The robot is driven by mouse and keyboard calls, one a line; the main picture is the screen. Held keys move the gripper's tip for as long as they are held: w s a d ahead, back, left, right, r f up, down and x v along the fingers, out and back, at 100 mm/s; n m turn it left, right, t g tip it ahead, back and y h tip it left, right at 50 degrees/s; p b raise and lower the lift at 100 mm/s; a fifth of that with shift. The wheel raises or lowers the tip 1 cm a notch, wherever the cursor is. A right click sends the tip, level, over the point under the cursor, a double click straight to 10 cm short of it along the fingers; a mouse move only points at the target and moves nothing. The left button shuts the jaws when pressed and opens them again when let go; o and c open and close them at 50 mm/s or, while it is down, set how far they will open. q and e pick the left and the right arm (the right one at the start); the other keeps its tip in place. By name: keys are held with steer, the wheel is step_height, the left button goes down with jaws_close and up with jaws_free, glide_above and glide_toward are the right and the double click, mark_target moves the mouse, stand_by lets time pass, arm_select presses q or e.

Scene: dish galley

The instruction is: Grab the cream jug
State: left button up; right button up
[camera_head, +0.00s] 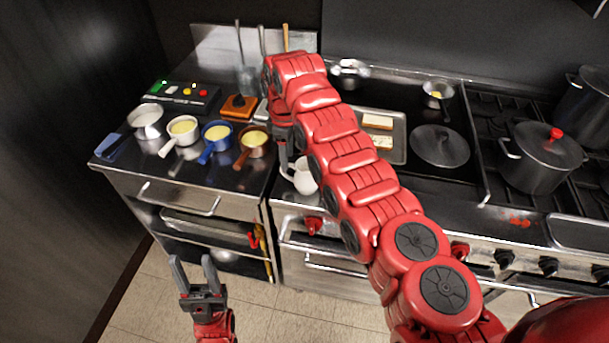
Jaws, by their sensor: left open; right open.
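A cream-white jug (304,178) stands near the front edge of the steel top, just right of the gap between the two units. My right arm crosses in front of its right and upper side and hides part of it. My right gripper (286,160) points down at the jug's left side, by its handle, and is open. Whether its fingers touch the jug or straddle the handle I cannot tell. My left gripper (192,263) is open and empty, low in front of the left counter and well away from the jug.
Several small pans, including a blue pan (217,134) and a brown pan (253,140), stand on the left counter (215,177). A control box (183,96) is behind them. A tray (398,145) with bread-like slices, a lid (440,146) and a large pot (541,155) are right of my arm.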

mark_target(285, 173)
steer(key=shift+f, duration=0.8)
steer(key=shift+a+f+p, duration=0.1)
steer(key=shift+f+p, duration=0.1)
steer(key=shift+p, duration=0.3)
steer(key=shift+s+a+f+p, duration=0.15)
steer(key=shift+f+p, duration=0.4)
steer(key=shift+f, duration=0.05)
steer(key=shift+s+a+f+p, duration=0.15)
steer(key=shift+f+p, duration=0.4)
steer(key=shift+w+f+b, duration=0.1)
steer(key=shift+f+b, duration=0.35)
steer(key=shift+f, duration=0.35)
steer(key=shift+w+f, duration=0.1)
steer(key=shift+f, duration=0.45)
steer(key=shift+c, duration=0.2)
jaws_close()
